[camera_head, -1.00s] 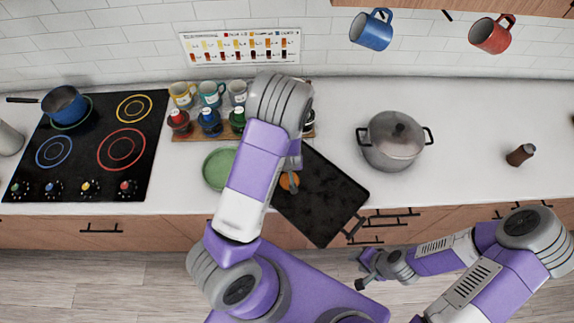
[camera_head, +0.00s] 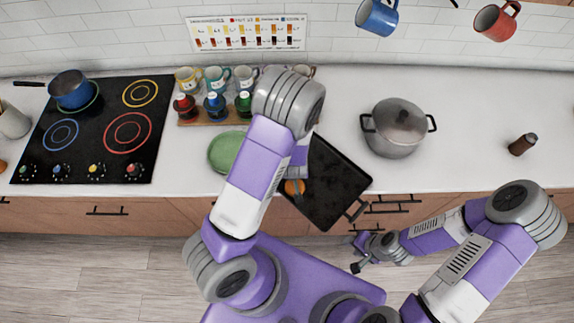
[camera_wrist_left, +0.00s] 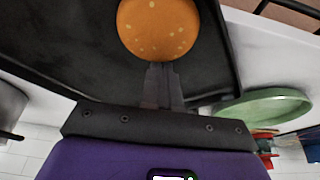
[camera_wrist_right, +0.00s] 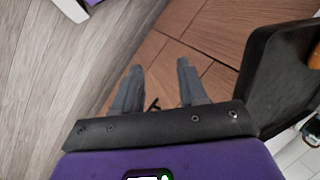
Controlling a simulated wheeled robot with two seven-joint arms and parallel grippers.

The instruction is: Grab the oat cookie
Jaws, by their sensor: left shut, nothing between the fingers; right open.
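The oat cookie (camera_head: 294,187) is a round orange-brown disc by the near left edge of the black tray (camera_head: 335,182). In the left wrist view the cookie (camera_wrist_left: 158,28) shows pale specks and lies just beyond my left fingertips. My left gripper (camera_wrist_left: 160,68) is shut with nothing between its fingers, its tips at the cookie's edge; I cannot tell whether they touch. In the head view my left arm hides most of that gripper and part of the tray. My right gripper (camera_wrist_right: 158,68) is open and empty, low in front of the cabinets; it also shows in the head view (camera_head: 354,254).
A green plate (camera_head: 226,152) lies left of the tray, partly behind my left arm. A grey lidded pot (camera_head: 397,128) stands right of it. Bottles (camera_head: 214,106) and mugs (camera_head: 216,79) stand behind. The right counter is mostly clear around a dark shaker (camera_head: 522,145).

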